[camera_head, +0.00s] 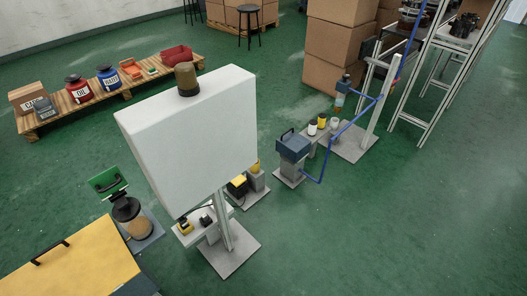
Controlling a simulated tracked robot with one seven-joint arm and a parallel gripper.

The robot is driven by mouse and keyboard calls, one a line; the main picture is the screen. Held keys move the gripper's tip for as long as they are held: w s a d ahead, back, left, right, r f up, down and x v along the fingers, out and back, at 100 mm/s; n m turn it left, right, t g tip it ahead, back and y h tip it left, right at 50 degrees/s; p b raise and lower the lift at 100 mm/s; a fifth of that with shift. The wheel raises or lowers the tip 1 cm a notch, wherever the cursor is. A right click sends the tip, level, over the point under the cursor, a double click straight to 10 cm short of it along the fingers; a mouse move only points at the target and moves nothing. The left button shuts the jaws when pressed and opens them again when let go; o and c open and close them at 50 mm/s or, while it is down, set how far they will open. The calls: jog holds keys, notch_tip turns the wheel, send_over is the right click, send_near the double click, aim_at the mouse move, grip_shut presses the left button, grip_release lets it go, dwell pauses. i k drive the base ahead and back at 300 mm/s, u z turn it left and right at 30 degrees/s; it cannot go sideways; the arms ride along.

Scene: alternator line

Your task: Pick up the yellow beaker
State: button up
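I cannot tell for sure which thing is the yellow beaker. A small yellow container with a dark top (321,121) stands upright between two whitish containers on a grey stand at the centre right. Another small yellow rounded thing (254,168) sits on a grey block, partly hidden by the right edge of the white cabinet. My gripper is not in view.
A large white cabinet (190,130) on a post blocks the centre. A blue-grey box (293,146) and blue pipe (329,160) stand near the small containers. A pallet (110,98) holds cans at left. Green floor (400,230) is clear at lower right.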

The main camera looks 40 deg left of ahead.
aim_at(255, 169)
jog(key=u, duration=0.35)
jog(key=i, duration=1)
jog(key=u, duration=1.1)
jog(key=i, duration=0.85)
jog(key=u, duration=0.45)
jog(key=k, duration=0.85)
jog(key=u, duration=0.2)
jog(key=i, duration=0.85)
